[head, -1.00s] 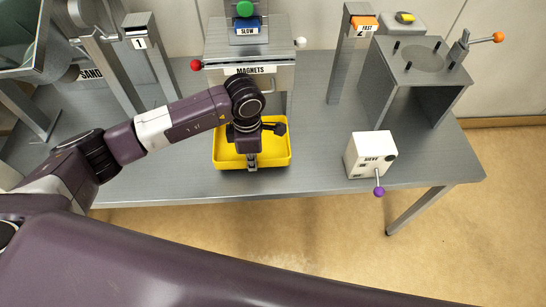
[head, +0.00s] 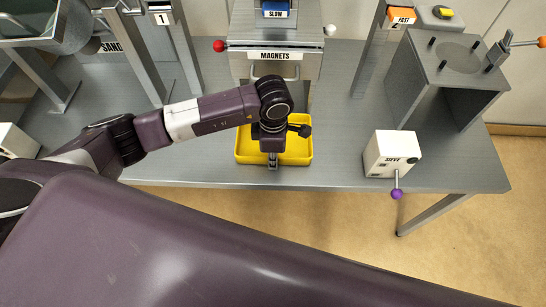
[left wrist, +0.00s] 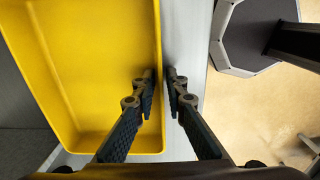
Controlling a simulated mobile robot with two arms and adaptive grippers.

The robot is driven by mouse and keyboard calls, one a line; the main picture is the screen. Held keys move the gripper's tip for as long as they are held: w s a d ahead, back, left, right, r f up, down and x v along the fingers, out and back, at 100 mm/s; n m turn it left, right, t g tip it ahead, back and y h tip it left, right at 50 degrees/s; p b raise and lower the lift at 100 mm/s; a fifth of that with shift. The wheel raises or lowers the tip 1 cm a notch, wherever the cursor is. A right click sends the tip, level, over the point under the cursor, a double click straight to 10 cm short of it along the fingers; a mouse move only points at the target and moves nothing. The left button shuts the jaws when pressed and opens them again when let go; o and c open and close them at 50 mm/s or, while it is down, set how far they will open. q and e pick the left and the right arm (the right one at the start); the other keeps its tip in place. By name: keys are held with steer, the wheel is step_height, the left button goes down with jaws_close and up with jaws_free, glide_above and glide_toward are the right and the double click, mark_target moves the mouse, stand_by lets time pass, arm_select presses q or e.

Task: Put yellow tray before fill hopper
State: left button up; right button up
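The yellow tray (head: 307,150) sits on the grey table, in front of the cabinet labelled MAGNETS. My left gripper (head: 272,163) points down at the tray's front wall, and my forearm hides part of the tray. In the left wrist view my left gripper's fingers (left wrist: 161,78) stand close together on either side of one wall of the tray (left wrist: 75,70). One finger is inside and the other outside. I cannot tell whether both fingers press on the wall. My right gripper is not in view. No hopper labelled as such is visible.
A white SIEVE box (head: 388,154) with a purple lever stands right of the tray. A grey stand (head: 455,75) with an orange-tipped lever is at the back right. The MAGNETS cabinet (head: 275,65) has red and white knobs. The table between tray and SIEVE box is clear.

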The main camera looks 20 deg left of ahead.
arm_select(q)
steer(key=shift+o, duration=0.7)
steer(key=shift+r, duration=0.2)
steer(key=shift+w+r, duration=0.1)
steer(key=shift+r, duration=0.25)
step_height(320, 180, up, 11)
steer(key=b, duration=0.2)
steer(key=shift+r, duration=0.15)
steer(key=shift+s, duration=0.25)
